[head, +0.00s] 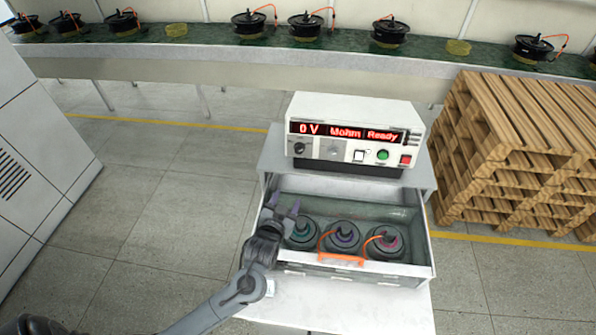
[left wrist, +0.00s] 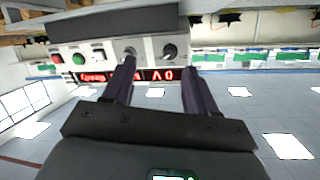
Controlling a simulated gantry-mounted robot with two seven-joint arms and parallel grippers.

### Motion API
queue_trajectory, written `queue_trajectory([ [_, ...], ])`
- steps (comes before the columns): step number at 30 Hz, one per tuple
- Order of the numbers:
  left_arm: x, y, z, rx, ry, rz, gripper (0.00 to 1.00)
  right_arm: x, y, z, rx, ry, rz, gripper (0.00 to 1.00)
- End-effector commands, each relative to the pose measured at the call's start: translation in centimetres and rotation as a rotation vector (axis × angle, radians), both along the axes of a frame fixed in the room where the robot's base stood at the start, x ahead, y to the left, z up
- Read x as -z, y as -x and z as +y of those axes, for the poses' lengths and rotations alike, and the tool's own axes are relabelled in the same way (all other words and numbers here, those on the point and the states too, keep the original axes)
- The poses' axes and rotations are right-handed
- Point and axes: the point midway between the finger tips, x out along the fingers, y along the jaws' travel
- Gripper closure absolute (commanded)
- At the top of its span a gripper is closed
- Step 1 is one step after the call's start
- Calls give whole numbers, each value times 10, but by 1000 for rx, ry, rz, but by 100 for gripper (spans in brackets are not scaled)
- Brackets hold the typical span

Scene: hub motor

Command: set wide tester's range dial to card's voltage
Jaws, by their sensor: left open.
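The wide white tester (head: 352,132) stands on a cabinet, its red display reading "0 V", "Mohm" and "Ready". A black dial (head: 299,147) and a grey knob (head: 333,150) sit below the display; I cannot read their markings. My left gripper (head: 283,207) is open and empty, below and in front of the tester's left part. The left wrist view shows the tester upside down, with the black dial (left wrist: 169,51) beyond the gap between the open fingers (left wrist: 160,72). The left finger overlaps the grey knob there. No voltage card is seen. My right gripper is not in view.
Wooden pallets (head: 520,150) stand to the right. A conveyor (head: 200,60) with several motors runs behind. A grey cabinet (head: 40,150) stands left, with clear floor between.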

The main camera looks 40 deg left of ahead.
Motion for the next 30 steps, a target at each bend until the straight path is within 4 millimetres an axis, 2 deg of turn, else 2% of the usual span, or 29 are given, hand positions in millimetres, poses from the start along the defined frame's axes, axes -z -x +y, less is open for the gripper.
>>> queue_trajectory([
  [1,17,-16,9,-20,-29,-52,43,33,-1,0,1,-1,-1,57],
  [6,11,-50,29,-70,-88,-169,43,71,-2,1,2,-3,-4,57],
  [9,5,-62,35,-86,-104,-212,43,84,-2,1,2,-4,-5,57],
  [14,-3,-73,38,-94,-113,-247,43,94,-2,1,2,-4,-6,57],
  [20,-8,-88,46,-97,-117,-256,43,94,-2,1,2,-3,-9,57],
  [30,-7,-135,71,-95,-116,-253,43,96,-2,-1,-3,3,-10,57],
])
